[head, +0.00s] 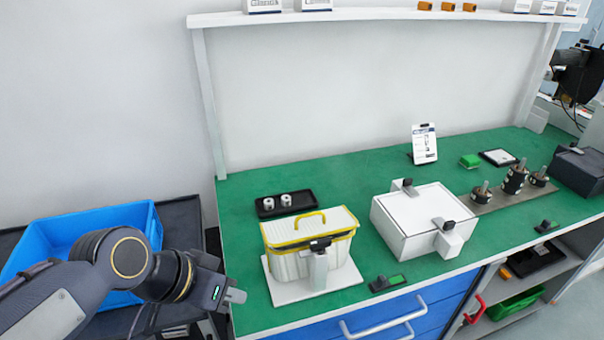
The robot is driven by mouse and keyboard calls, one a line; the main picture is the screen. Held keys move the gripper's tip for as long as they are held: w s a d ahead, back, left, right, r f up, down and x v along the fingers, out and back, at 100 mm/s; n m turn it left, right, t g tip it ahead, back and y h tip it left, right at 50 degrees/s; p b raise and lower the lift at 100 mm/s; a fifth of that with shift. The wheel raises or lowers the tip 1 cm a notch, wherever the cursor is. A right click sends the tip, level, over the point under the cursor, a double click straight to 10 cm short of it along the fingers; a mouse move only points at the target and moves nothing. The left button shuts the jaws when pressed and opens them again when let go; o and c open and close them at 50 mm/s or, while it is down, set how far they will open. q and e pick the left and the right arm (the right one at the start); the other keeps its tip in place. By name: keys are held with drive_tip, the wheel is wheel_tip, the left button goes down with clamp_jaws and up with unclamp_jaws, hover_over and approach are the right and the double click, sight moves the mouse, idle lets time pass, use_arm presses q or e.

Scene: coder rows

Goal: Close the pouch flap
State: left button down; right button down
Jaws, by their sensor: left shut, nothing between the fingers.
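The pouch (288,264) is a pale ribbed box-shaped bag with yellow trim, standing on a white base plate (342,281) on the green bench. Its flap (333,219), pale with yellow edges and a yellow handle (302,217), lies over the top. A dark gap shows under the flap's front edge; I cannot tell whether it is fastened. A white post with a dark clamp (319,246) stands at the pouch's front and hides part of it. My left gripper (236,296) is shut and empty, left of the base plate and apart from the pouch. My right gripper is not in view.
A black tray (269,208) with two white rolls lies behind the pouch. A white box with clamps (405,215) stands to the right. A small dark device (387,283) lies at the front edge. A blue bin (88,222) is at left, behind my left arm.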

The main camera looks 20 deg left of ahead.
use_arm(q)
drive_tip(key=w+r+m+h, duration=0.2)
drive_tip(key=w+r+m, duration=0.35)
drive_tip(key=w, duration=0.45)
drive_tip(key=w+r+m+h, duration=0.1)
drive_tip(key=w+r+m, duration=0.4)
drive_tip(key=w, duration=0.4)
drive_tip(key=p, duration=0.2)
hover_over(304, 231)
drive_tip(key=w, duration=0.2)
drive_tip(key=shift+n+g, duration=0.4)
drive_tip(key=shift+n, duration=0.05)
drive_tip(key=f, duration=0.3)
drive_tip(key=a+f, duration=0.1)
drive_tip(key=f, duration=0.1)
drive_tip(key=shift+f, duration=0.2)
drive_tip(key=shift+s+f, duration=0.1)
drive_tip(key=shift+f, duration=1.9)
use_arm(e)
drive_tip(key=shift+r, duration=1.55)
